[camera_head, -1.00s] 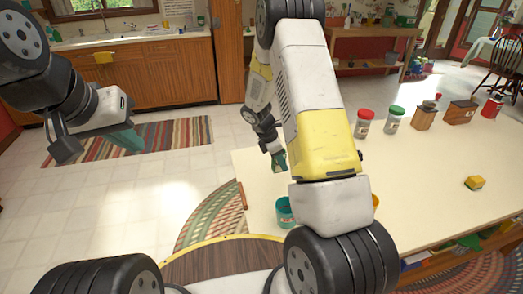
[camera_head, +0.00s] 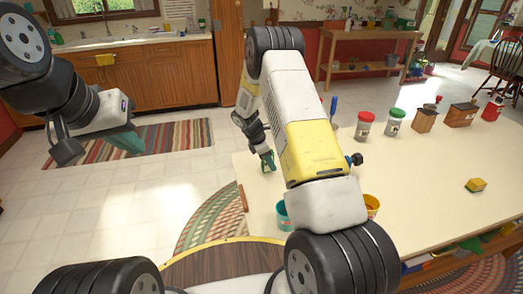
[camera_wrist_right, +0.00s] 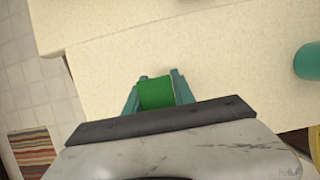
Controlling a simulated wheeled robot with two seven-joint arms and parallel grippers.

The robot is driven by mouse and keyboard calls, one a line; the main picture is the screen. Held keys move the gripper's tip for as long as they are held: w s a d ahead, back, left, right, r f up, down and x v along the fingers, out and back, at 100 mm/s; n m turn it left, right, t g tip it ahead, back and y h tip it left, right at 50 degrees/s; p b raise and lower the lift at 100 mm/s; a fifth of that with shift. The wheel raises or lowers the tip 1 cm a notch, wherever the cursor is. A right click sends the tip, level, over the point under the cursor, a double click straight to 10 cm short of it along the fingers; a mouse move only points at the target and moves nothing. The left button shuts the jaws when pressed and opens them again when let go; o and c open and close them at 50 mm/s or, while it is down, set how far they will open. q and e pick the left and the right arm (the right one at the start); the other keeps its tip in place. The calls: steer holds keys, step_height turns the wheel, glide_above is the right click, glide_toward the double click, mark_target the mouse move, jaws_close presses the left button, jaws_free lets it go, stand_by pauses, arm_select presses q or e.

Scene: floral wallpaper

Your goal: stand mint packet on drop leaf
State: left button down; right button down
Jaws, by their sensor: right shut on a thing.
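My right gripper (camera_wrist_right: 157,93) is shut on a green mint packet (camera_wrist_right: 157,95), held between its teal fingers in the right wrist view. In the head view this gripper (camera_head: 267,161) is over the far left part of the cream table (camera_head: 420,190), with a bit of green at its fingertips. I cannot tell if the packet touches the surface. In the wrist view a seam crosses the cream top, and the strip beyond it (camera_wrist_right: 100,15) may be the drop leaf. My left gripper (camera_head: 97,148) hangs over the floor at left, apart from the table; its jaw opening is unclear.
Red-lidded (camera_head: 365,124) and green-lidded (camera_head: 394,122) jars and wooden boxes (camera_head: 460,114) line the far side. A yellow block (camera_head: 475,185) lies at right. The table's middle right is clear.

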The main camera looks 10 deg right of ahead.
steer(key=shift+f, duration=0.25)
steer(key=shift+f, duration=0.25)
steer(key=c, duration=1.1)
jaws_free()
steer(key=shift+o, duration=0.2)
